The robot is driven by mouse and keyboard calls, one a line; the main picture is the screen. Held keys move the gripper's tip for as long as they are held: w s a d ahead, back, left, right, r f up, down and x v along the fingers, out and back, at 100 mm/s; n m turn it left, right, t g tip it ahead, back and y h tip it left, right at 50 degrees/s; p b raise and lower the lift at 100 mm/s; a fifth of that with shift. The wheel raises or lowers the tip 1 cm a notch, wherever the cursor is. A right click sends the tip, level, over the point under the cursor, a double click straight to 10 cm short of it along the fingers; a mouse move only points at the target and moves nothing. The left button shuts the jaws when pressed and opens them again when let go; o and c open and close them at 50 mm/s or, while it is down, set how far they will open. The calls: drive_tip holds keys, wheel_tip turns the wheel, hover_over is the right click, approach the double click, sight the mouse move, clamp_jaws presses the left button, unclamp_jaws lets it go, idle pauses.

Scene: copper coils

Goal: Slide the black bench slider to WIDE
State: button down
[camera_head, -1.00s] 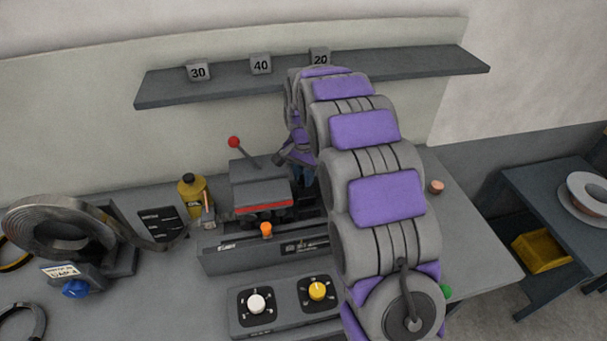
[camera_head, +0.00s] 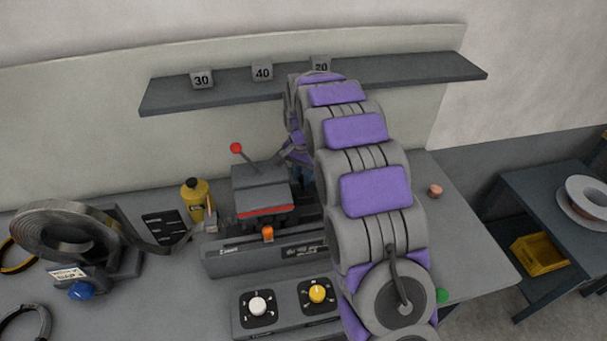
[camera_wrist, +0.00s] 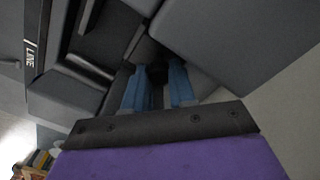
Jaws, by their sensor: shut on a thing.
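My gripper (camera_wrist: 159,75) shows in the wrist view as two blue fingers, close together and shut on a dark piece between their tips, which I take to be the black bench slider (camera_wrist: 157,72). Little of that piece shows. My purple and grey arm hides the slider there. A label reading LINE (camera_wrist: 30,59) shows at the left in the wrist view.
The grey machine (camera_head: 262,188) has a red-knobbed lever (camera_head: 236,148) and an orange knob (camera_head: 268,234). A panel with white (camera_head: 257,306) and yellow (camera_head: 317,293) dials stands in front. A yellow oil bottle (camera_head: 194,198) and a metal coil (camera_head: 65,232) are left. A shelf (camera_head: 420,76) runs behind.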

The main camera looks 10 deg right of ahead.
drive_tip(key=shift+w+r, duration=0.15)
drive_tip(key=shift+w, duration=0.05)
drive_tip(key=c, duration=0.9)
unclamp_jaws()
drive_tip(key=shift+w+a, duration=0.1)
wheel_tip(320, 180, up, 7)
drive_tip(key=shift+p, duration=0.85)
drive_tip(key=shift+r, duration=0.1)
